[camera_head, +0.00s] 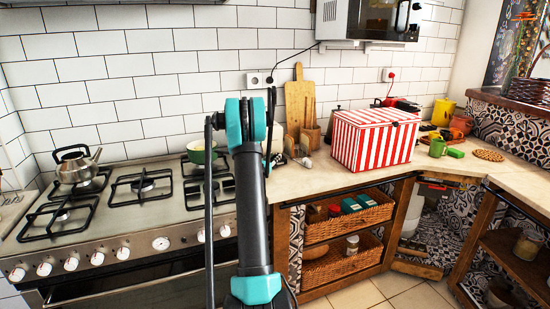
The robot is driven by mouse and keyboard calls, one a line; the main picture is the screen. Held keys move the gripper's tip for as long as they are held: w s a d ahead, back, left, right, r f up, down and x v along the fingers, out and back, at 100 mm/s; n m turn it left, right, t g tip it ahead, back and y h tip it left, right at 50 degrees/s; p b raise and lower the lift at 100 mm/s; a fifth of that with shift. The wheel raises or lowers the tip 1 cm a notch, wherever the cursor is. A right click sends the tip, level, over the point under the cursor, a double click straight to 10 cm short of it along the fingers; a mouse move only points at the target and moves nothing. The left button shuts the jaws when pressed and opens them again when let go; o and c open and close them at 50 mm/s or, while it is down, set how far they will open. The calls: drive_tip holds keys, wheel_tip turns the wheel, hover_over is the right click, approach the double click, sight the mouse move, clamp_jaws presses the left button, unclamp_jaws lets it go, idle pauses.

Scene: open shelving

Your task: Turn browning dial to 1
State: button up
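I cannot make out a browning dial or a toaster for certain in the head view. Small pale and dark items (299,156) stand on the counter just right of my arm, partly hidden and too small to identify. A red item (388,102) is at the back of the counter, partly behind the red-and-white striped box (373,142). My black and teal arm rises through the middle of the view, in front of the stove's right end and the counter. I cannot make out my gripper at its end.
The gas stove (130,205) with a row of white knobs fills the left, with a kettle (76,166) and green pot (201,152) on it. The wooden counter (310,182) has bare room before the striped box. Wicker baskets (345,262) sit below. A microwave (368,20) hangs above.

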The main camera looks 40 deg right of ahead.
drive_tip(key=shift+x, duration=0.85)
clamp_jaws()
drive_tip(key=shift+t, duration=0.3)
